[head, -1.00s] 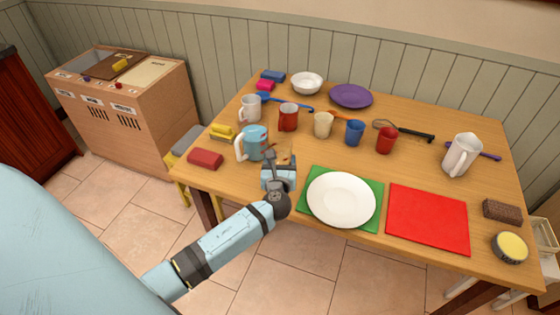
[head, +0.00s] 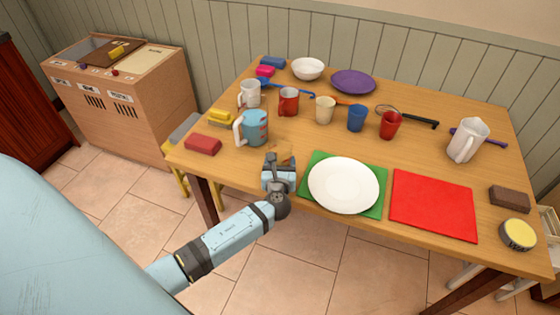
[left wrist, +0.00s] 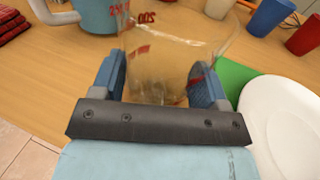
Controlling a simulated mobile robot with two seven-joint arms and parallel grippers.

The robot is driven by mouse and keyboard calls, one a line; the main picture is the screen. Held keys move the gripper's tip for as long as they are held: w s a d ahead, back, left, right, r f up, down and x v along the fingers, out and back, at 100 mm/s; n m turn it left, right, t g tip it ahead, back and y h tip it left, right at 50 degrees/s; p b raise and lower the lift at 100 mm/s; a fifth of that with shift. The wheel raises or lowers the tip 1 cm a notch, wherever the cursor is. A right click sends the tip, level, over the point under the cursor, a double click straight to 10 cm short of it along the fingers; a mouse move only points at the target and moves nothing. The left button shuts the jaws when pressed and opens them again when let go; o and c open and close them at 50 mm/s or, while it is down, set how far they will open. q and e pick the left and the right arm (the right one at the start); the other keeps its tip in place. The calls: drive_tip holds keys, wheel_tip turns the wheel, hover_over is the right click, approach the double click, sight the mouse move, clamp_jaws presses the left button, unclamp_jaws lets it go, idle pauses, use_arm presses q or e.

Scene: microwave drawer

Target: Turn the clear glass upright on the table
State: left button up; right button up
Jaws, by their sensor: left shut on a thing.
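My left gripper (head: 278,160) is at the table's front edge, left of the white plate. In the left wrist view its fingers (left wrist: 162,78) are shut on the clear glass (left wrist: 165,62), one on each side. The glass is see-through with red markings. Its wide end is away from the wrist and its narrower end is between the fingers. In the head view the glass is mostly hidden by the gripper and hard to make out. I cannot tell whether it touches the table (head: 225,170). My right gripper is not in view.
A blue measuring jug (head: 256,128) stands just behind the gripper. The white plate (head: 343,186) on a green mat (head: 316,165) is close on the right, then a red mat (head: 433,205). Several cups stand farther back.

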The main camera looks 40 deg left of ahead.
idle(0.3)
use_arm(q)
drive_tip(key=o, duration=1)
drive_tip(key=shift+f, duration=0.1)
